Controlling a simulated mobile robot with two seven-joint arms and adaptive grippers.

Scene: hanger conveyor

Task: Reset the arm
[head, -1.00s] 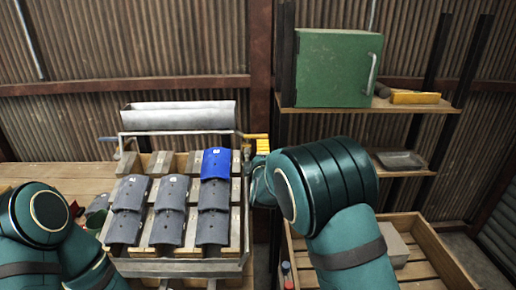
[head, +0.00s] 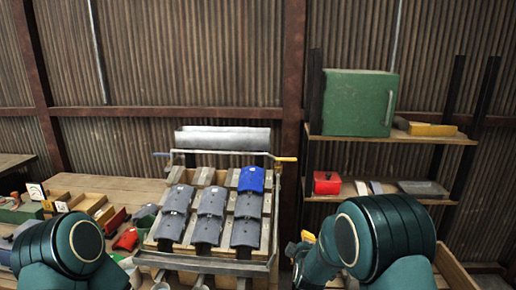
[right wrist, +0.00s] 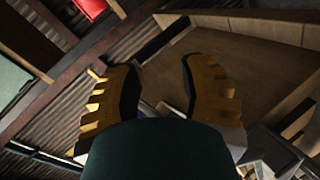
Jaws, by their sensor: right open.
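My right arm (head: 385,235) stands at the lower right of the head view. Its yellow-fingered gripper (head: 307,238) shows only partly, low beside the right side of the tile rack. In the right wrist view the gripper (right wrist: 143,70) has its two yellow fingers spread, with nothing between them. My left arm (head: 70,245) is at the lower left of the head view; its gripper is out of the picture.
A sloped rack (head: 272,262) holds grey tiles (head: 210,202) and one blue tile (head: 251,179) at upper right. Its yellow handle end (head: 285,159) sticks out right. Shelves (head: 400,138) with a green box (head: 357,103) and a red object (head: 326,183) stand at right.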

